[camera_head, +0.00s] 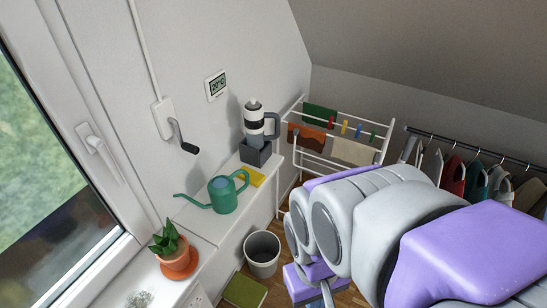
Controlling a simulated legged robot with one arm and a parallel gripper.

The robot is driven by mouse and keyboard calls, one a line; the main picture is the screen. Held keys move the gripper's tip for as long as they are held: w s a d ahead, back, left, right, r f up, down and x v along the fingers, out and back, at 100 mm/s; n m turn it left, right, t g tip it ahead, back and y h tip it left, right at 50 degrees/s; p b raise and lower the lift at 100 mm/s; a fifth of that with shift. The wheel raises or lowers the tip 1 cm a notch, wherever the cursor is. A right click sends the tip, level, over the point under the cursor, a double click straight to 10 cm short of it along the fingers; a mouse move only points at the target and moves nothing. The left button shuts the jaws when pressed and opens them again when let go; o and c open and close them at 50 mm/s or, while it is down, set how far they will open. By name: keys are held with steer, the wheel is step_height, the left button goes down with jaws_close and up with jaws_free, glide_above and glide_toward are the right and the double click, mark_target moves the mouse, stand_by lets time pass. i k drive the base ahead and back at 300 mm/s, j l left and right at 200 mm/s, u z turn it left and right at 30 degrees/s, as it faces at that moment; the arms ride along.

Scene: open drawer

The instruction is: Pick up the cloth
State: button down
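A flat yellow cloth-like piece (250,177) lies on the white ledge, between the green watering can (222,194) and a dark grey base. Other cloths hang on the white drying rack (293,109): a green one (319,115), an orange-brown one (306,138) and a cream one (353,151). I cannot tell which cloth the task means. My arm reaches in from the lower right, and its purple and grey links cover part of the rack's lower side. The end of my arm with my gripper (325,292) points down at the bottom edge, mostly hidden, right of the bucket; its fingers do not show clearly.
A grey and black jug-like appliance (254,122) stands behind the yellow piece. A potted plant (176,254) sits on the sill by the window. A white bucket (262,254) and a green book-like item (244,291) are on the floor. Clothes hang on a rail (480,152) at right.

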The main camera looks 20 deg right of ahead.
mark_target(255, 179)
steer(key=u, duration=1.15)
steer(key=z, duration=1.2)
steer(key=i+l+u, duration=0.3)
steer(key=i+l, duration=0.25)
steer(key=i, duration=0.15)
